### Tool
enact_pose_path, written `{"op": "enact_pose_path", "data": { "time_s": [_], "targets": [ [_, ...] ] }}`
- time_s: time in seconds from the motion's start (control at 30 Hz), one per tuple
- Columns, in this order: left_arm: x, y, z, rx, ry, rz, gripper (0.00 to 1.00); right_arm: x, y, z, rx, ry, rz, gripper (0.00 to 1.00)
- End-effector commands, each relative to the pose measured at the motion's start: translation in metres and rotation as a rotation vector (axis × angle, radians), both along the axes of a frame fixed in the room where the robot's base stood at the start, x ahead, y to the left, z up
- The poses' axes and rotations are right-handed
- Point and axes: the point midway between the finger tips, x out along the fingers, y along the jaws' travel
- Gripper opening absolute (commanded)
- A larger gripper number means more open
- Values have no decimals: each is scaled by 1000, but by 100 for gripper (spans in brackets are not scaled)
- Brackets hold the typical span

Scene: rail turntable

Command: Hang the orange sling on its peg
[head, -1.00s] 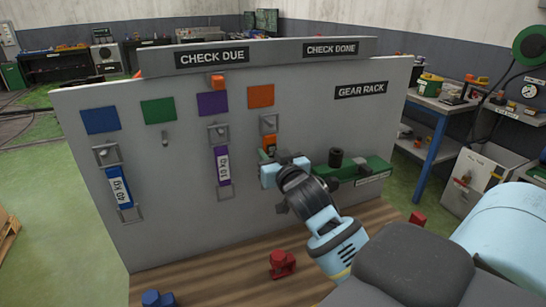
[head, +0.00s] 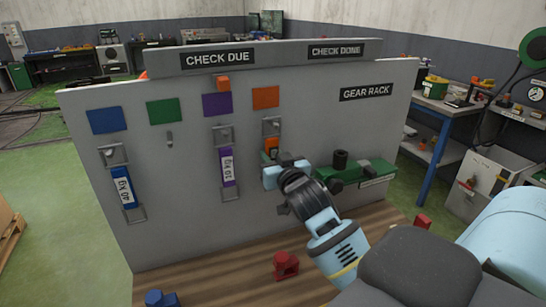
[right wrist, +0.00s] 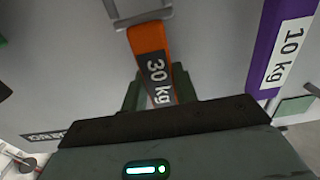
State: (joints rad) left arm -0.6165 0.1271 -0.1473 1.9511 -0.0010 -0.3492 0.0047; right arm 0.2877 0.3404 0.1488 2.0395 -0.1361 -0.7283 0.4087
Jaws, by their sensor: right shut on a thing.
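The orange sling (head: 272,144) hangs against the grey board below the orange square (head: 266,97). In the right wrist view the sling (right wrist: 152,62) shows its "30 kg" label. Its grey metal end fitting (head: 271,126) is at the peg under the orange square; I cannot tell whether it is fully seated on the peg. My right gripper (head: 281,170) is shut on the sling's strap below that fitting, its fingers on either side of the strap in the right wrist view. The gripper hides the sling's lower part. My left gripper is not in view.
A purple sling (head: 227,166) and a blue sling (head: 123,187) hang to the left. The peg (head: 169,139) under the green square is bare. A green gear rack (head: 350,174) juts out just right of the gripper. Red (head: 286,265) and blue (head: 160,299) pieces lie on the wooden surface.

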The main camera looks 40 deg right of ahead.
Motion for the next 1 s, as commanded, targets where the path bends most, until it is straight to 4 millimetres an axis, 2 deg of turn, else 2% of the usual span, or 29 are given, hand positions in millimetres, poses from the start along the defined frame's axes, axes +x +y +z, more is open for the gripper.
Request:
{"op": "enact_pose_path", "data": {
  "time_s": [0.13,0.17,0.33,0.67,0.83,1.0],
  "targets": [
    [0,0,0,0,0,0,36,0,0,1,-1,-3,0,6],
    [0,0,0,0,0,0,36,0,0,1,-1,-3,0,32],
    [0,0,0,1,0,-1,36,0,0,1,-1,-2,0,54],
    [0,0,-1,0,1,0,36,-2,1,-1,1,2,0,54],
    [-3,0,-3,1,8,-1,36,-17,6,-2,0,1,2,54],
    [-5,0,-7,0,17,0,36,-41,13,-2,0,1,1,54]
  ]
}}
